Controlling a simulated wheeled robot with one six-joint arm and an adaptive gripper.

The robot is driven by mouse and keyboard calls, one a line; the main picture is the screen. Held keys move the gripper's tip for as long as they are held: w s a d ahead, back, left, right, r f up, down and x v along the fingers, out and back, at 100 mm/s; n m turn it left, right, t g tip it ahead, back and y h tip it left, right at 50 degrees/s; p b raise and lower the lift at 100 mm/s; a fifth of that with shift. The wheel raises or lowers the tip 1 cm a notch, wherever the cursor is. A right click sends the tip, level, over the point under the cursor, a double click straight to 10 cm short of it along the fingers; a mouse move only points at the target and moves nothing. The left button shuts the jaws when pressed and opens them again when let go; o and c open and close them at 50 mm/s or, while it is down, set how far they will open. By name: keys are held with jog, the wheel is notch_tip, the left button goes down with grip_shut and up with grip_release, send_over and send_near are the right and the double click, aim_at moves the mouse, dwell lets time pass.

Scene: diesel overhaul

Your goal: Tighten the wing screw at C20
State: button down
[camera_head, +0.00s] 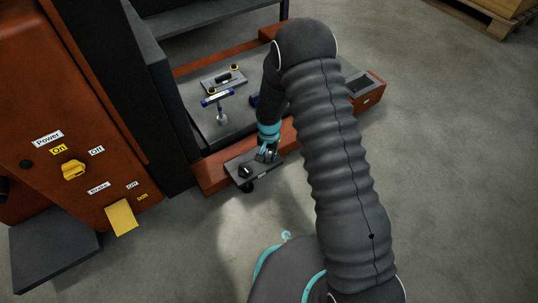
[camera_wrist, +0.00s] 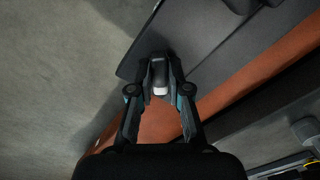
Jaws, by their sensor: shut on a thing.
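My gripper (camera_head: 267,153) is at a small dark plate (camera_head: 237,166) at the front edge of the orange frame. In the wrist view my gripper (camera_wrist: 159,78) has its two fingers closed on either side of a small dark upright part with a pale end, which I take to be the wing screw (camera_wrist: 158,72). The fingers touch its sides, and the plate (camera_wrist: 190,38) lies behind it. A black knob (camera_head: 245,171) stands on the plate left of my gripper. In the head view the gripped part is mostly hidden by my fingers. No C20 marking is readable.
The orange cabinet (camera_head: 45,110) at left carries a yellow switch (camera_head: 73,169), Power labels and a yellow tag (camera_head: 121,217). A grey bed (camera_head: 237,119) behind my gripper holds a blue-and-white tool (camera_head: 217,97) and a small plate with fittings. The floor in front is clear.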

jog(key=m, duration=0.4)
jog(key=shift+m+b, duration=0.4)
jog(key=shift+f+m, duration=0.1)
jog(key=shift+m, duration=0.8)
jog(key=c, duration=1.6)
grip_release()
jog(key=shift+m, duration=0.5)
jog(key=o, duration=0.6)
jog(key=shift+r+p, duration=1.1)
jog(key=shift+r, duration=1.25)
